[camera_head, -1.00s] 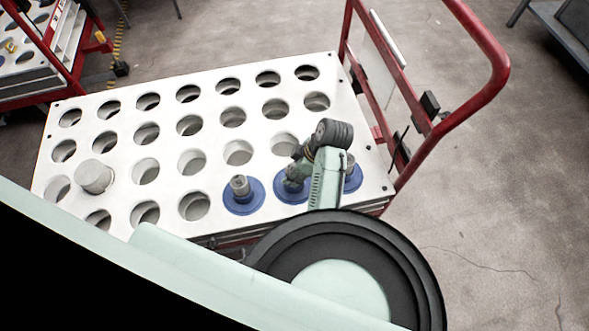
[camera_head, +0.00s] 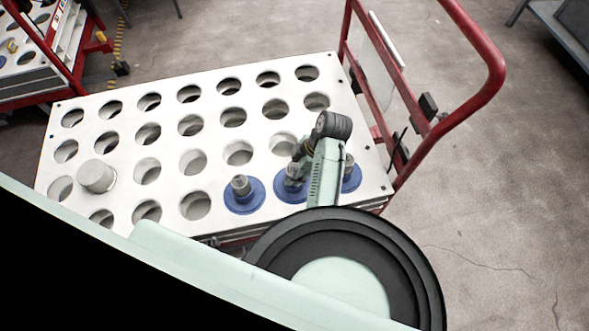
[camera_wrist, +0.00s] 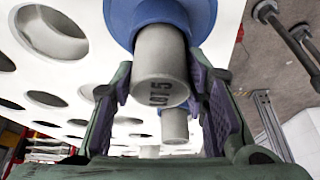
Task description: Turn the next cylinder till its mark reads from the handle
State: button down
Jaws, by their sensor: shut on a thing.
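Three grey cylinders in blue collars stand in the front row of the white board (camera_head: 215,135). The left one (camera_head: 240,186) is in the open. The middle one (camera_head: 293,172) is under my gripper (camera_head: 298,168), and the right one (camera_head: 349,164) is partly behind my arm. In the wrist view my gripper (camera_wrist: 162,85) has its fingers on both sides of a cylinder (camera_wrist: 160,55) and is shut on it. Dark characters show on that cylinder near its end, possibly "OT5". Its blue collar (camera_wrist: 150,14) is behind it. The cart's red handle (camera_head: 490,90) is at the right.
Several empty round holes fill most of the board. A separate grey cylinder (camera_head: 97,176) stands at the board's left. Another red cart (camera_head: 70,60) is at the upper left. In the wrist view a second cylinder (camera_wrist: 174,125) shows beyond the held one.

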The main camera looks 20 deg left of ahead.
jog(key=shift+r, duration=0.1)
jog(key=shift+r+n+g+p, duration=0.1)
jog(key=shift+n+g+p, duration=0.3)
jog(key=shift+n+p, duration=0.8)
jog(key=shift+n+h+p, duration=0.3)
jog(key=shift+h+p, duration=0.05)
jog(key=shift+h, duration=0.05)
jog(key=shift+f, duration=0.2)
jog(key=c, duration=0.9)
grip_release()
jog(key=shift+o, duration=0.2)
